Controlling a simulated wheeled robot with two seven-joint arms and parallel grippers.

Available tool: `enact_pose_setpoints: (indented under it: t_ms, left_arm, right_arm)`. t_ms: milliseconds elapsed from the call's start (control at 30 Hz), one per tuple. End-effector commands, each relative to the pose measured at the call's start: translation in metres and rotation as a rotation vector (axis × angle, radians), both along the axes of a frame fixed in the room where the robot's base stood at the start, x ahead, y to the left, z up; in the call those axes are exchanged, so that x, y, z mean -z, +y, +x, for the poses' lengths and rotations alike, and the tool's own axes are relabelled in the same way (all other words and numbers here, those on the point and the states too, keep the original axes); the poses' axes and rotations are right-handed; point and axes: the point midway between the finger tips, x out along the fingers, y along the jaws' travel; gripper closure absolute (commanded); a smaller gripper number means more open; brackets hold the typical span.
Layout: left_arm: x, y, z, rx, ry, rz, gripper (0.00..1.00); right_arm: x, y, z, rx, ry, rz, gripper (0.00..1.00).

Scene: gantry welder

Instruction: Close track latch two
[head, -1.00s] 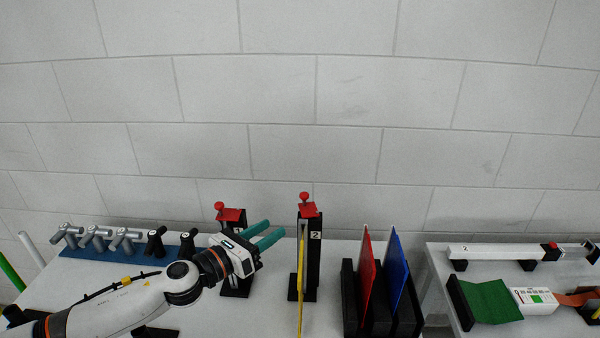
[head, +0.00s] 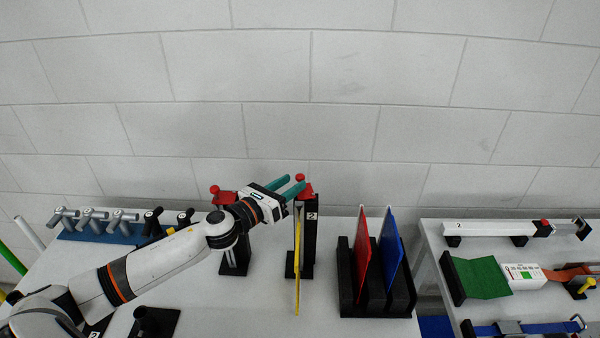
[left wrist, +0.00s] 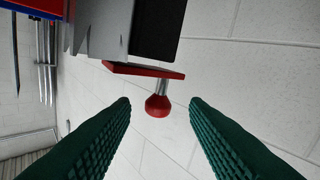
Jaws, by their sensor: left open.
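Track latch two is a black post (head: 310,240) labelled 2, with a red plate and a round red knob (head: 300,177) on a short stem at its top. A yellow strip (head: 297,270) runs down its front. My left gripper (head: 301,183) has green fingers and is open at the top of the post, by the knob. In the left wrist view the red knob (left wrist: 158,106) appears between the open fingertips, with the red plate (left wrist: 143,70) beyond it. I cannot tell whether a finger touches the knob. My right gripper is not in view.
A similar post with a red knob (head: 214,189) stands to the left, partly behind my arm. A black rack (head: 345,285) with a red and a blue panel stands to the right. Grey and black handles stand on a blue base (head: 75,236) at far left. A second table is at right.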

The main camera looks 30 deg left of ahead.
Motion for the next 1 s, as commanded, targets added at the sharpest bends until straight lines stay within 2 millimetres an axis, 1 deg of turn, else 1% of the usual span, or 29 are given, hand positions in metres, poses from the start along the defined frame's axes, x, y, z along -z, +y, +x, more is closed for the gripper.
enact_pose_setpoints:
  t_ms: [33, 100, 200, 300, 433, 667, 900, 933, 1000]
  left_arm:
    - [-0.005, -0.003, 0.008, 0.0, -0.003, -0.002, 0.59]
    - [-0.004, -0.005, 0.017, 0.001, -0.003, -0.003, 0.59]
    - [-0.003, -0.008, 0.028, 0.0, -0.002, -0.001, 0.59]
    - [-0.002, -0.01, 0.034, 0.001, -0.001, 0.0, 0.59]
    - [-0.001, -0.011, 0.038, 0.002, 0.0, 0.0, 0.59]
    - [0.0, -0.011, 0.038, 0.002, 0.0, 0.001, 0.59]
    - [0.0, -0.011, 0.038, 0.002, 0.0, 0.001, 0.98]
    - [0.0, -0.011, 0.038, 0.002, 0.0, 0.001, 1.0]
    - [0.0, -0.011, 0.037, 0.001, 0.0, 0.0, 1.0]
  right_arm:
    - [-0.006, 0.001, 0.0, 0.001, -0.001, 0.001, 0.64]
    - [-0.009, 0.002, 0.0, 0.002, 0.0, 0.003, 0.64]
    - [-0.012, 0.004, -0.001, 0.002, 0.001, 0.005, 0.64]
    - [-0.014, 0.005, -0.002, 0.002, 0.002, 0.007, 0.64]
    - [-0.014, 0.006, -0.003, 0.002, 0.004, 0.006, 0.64]
    - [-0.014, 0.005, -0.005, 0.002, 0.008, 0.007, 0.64]
    - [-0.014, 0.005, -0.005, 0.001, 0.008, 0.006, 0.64]
    - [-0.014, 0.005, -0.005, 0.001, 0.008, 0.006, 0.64]
    - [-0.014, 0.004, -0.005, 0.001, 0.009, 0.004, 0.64]
